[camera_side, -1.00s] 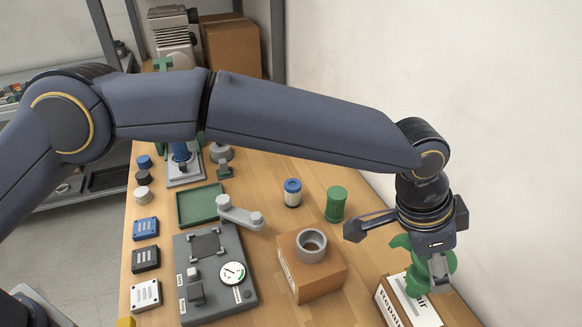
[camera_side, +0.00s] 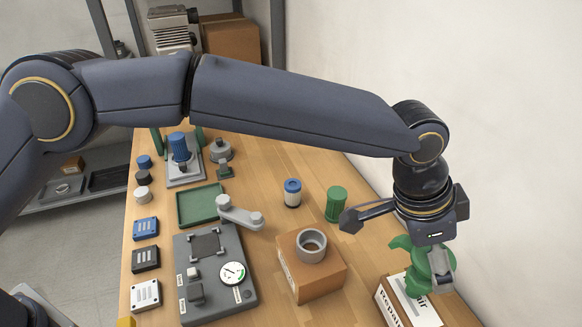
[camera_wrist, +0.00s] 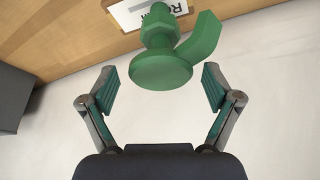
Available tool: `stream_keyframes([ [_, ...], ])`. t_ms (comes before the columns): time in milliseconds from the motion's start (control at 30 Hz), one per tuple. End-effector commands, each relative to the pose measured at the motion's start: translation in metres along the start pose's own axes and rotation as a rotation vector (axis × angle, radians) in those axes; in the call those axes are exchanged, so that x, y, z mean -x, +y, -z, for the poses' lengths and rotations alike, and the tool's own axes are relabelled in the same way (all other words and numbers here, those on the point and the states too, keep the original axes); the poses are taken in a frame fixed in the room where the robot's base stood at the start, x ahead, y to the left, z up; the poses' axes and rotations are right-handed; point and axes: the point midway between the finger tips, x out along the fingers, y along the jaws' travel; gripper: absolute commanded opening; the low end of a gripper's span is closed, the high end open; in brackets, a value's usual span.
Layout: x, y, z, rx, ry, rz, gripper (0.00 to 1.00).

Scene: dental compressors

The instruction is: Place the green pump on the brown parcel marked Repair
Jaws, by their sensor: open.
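The green pump (camera_side: 416,259) stands on the brown parcel marked Repair (camera_side: 391,308) at the lower right of the side view. In the wrist view the pump (camera_wrist: 165,62) shows its round end and a curved arm, with the white Repair label (camera_wrist: 140,14) partly hidden behind it. My gripper (camera_wrist: 158,88) is open, its two fingers apart on either side of the pump's near end. In the side view my gripper (camera_side: 438,275) is right by the pump, and its fingers are partly hidden.
A second brown box (camera_side: 318,278) with a grey ring (camera_side: 312,243) stands to the left. A green ribbed cylinder (camera_side: 337,204) and a blue-topped canister (camera_side: 292,192) stand behind it. A grey gauge panel (camera_side: 215,290) lies further left. A white wall is at right.

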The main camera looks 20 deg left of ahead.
Motion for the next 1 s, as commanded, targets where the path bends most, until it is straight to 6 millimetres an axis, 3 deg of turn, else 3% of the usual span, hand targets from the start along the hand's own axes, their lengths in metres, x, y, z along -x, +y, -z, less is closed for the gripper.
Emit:
stream_keyframes([
  [300,0.072,-0.001,0.000,0.000,0.003,0.002,0.89],
  [500,0.097,-0.001,-0.001,0.002,0.001,0.001,0.89],
  [667,0.132,-0.026,-0.022,0.050,-0.001,0.055,0.89],
  [767,0.176,-0.061,-0.065,0.144,-0.005,0.136,0.89],
  [900,0.246,-0.103,-0.165,0.353,-0.010,0.274,0.89],
  [1000,0.284,-0.112,-0.246,0.527,-0.006,0.359,0.89],
])
